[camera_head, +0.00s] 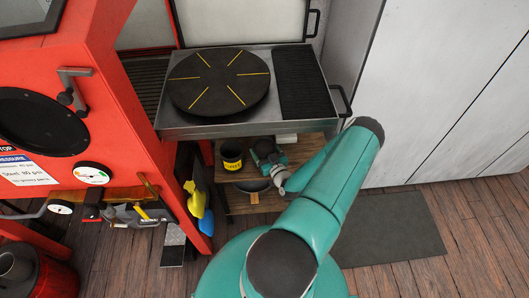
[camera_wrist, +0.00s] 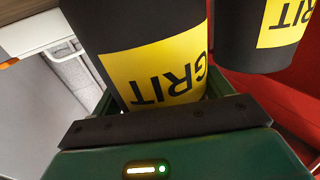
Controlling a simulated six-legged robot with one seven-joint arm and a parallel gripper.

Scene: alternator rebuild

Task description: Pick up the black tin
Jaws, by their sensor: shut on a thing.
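A black tin with a yellow GRIT label (camera_wrist: 150,62) fills the upper middle of the wrist view, between the jaws of my gripper (camera_wrist: 170,122). The jaws are shut on it. In the head view my gripper (camera_head: 267,156) is over the low wooden stand, and the held tin is mostly hidden by it. A second black tin with the same yellow label (camera_head: 232,155) stands just left of my gripper. It also shows at the upper right of the wrist view (camera_wrist: 262,30), close beside the held tin. I cannot tell whether the held tin touches the stand.
The wooden stand (camera_head: 240,203) is under a steel bench (camera_head: 215,130) with a black turntable (camera_head: 220,80) on top. Floor with a grey mat (camera_head: 390,230) is clear at the right.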

